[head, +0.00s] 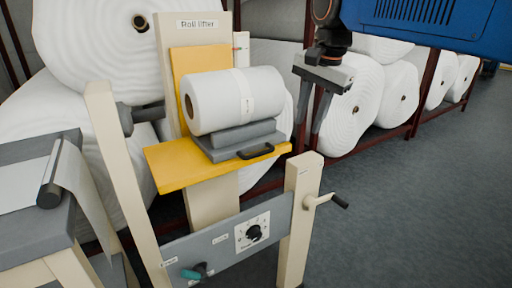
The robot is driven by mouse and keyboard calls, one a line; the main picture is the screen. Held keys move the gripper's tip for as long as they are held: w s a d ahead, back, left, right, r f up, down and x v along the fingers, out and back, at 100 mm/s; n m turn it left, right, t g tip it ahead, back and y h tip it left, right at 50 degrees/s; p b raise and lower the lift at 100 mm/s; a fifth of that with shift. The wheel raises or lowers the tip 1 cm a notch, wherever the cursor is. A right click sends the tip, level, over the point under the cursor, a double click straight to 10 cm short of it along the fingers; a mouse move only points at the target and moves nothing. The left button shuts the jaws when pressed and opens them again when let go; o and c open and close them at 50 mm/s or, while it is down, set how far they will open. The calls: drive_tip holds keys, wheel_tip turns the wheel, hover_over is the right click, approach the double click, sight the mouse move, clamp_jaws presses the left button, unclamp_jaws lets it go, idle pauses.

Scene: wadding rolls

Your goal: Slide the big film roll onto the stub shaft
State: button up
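The big film roll (232,98) is white with a paler band and lies on its side on a grey cradle (235,139) on the yellow platform (180,167) of the roll lifter (198,60). Its brown core opening (189,106) faces left. The dark grey stub shaft (145,113) sticks out to the right from the left cream post (112,150). A gap separates its tip from the roll, and it appears slightly lower than the core opening. My gripper (311,125) hangs to the right of the roll, fingers down, apart and empty, touching nothing visible.
A black handle (256,151) sits at the platform's front. Below are a panel with a dial (253,233), a teal knob (194,271) and a crank (326,200) on the right post. Large white rolls on racks (350,105) stand behind. Floor at right is clear.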

drive_tip(key=w+a+r+m, duration=0.1)
drive_tip(key=w+a+r, duration=0.15)
drive_tip(key=a, duration=0.25)
drive_tip(key=w+a+r+m, duration=0.1)
drive_tip(key=w+a+m, duration=0.15)
drive_tip(key=a, duration=0.25)
approach(258, 154)
drive_tip(key=shift+n+g, duration=0.4)
drive_tip(key=shift+n, duration=0.05)
drive_tip(key=f, duration=0.2)
drive_tip(key=w+f, duration=0.1)
drive_tip(key=f, duration=0.2)
drive_tip(key=w+f, duration=0.1)
drive_tip(key=f, duration=0.1)
drive_tip(key=shift+w+a+f, duration=0.1)
drive_tip(key=shift+a+f, duration=0.05)
drive_tip(key=shift+a, duration=0.25)
drive_tip(key=shift+c, duration=0.6)
clamp_jaws()
